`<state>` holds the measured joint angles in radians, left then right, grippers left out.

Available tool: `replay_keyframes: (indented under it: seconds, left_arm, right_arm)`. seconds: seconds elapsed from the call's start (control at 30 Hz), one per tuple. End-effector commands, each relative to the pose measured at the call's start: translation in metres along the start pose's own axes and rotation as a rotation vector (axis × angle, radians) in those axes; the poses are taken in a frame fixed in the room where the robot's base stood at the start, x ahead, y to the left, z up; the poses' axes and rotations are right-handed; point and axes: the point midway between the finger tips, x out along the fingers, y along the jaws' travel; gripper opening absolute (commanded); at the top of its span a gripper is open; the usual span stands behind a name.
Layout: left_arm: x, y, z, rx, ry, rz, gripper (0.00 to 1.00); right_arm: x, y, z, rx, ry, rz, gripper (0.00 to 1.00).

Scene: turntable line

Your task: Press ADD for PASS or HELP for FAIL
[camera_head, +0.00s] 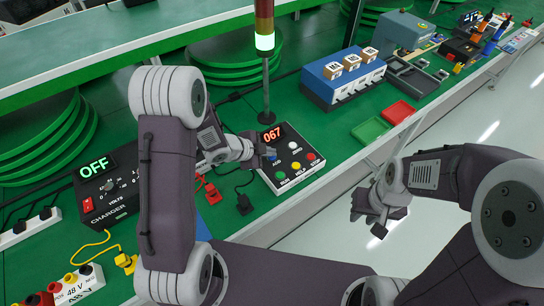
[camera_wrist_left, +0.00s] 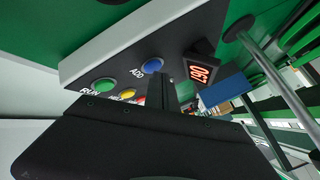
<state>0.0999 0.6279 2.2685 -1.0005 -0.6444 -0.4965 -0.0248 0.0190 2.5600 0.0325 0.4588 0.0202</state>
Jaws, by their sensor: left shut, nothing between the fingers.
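The button box (camera_head: 284,184) stands on the green bench, with a display (camera_head: 270,134) reading 067. It carries a blue ADD button (camera_wrist_left: 152,65), a white ZERO button (camera_head: 294,146), a green RUN button (camera_head: 279,175), a yellow HELP button (camera_head: 296,166) and a red STOP button (camera_head: 310,157). My left gripper (camera_head: 266,153) is shut and empty at the ADD button. In the left wrist view its fingertips (camera_wrist_left: 161,80) are just beside the blue button; I cannot tell whether they touch it. My right gripper (camera_head: 372,218) hangs over the floor; its finger gap is unclear.
A signal tower (camera_head: 264,42) with a lit green lamp stands behind the box. A charger (camera_head: 107,195) reading OFF is at left. A blue unit (camera_head: 342,82) with several boxes on top, a green tray (camera_head: 371,130) and a red tray (camera_head: 398,112) are to the right.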

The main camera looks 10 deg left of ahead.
Motion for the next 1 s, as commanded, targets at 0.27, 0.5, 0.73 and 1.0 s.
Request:
replay_keyframes:
  seconds: [0.27,0.5,0.73,1.0]
  left_arm:
    - [0.003,0.002,0.002,0.000,0.000,0.000,0.00]
    - [0.004,0.003,0.003,0.000,0.000,0.000,0.00]
    - [0.003,0.002,0.002,0.000,0.000,0.001,0.00]
    - [-0.008,-0.005,-0.005,0.000,0.000,0.001,0.00]
  right_arm:
    - [0.003,0.000,0.000,0.000,0.000,0.000,0.29]
    - [0.004,0.000,0.000,0.000,0.000,0.000,0.29]
    - [0.003,0.000,0.000,0.000,0.000,0.000,0.29]
    - [-0.012,0.000,-0.001,0.000,0.000,0.000,0.29]
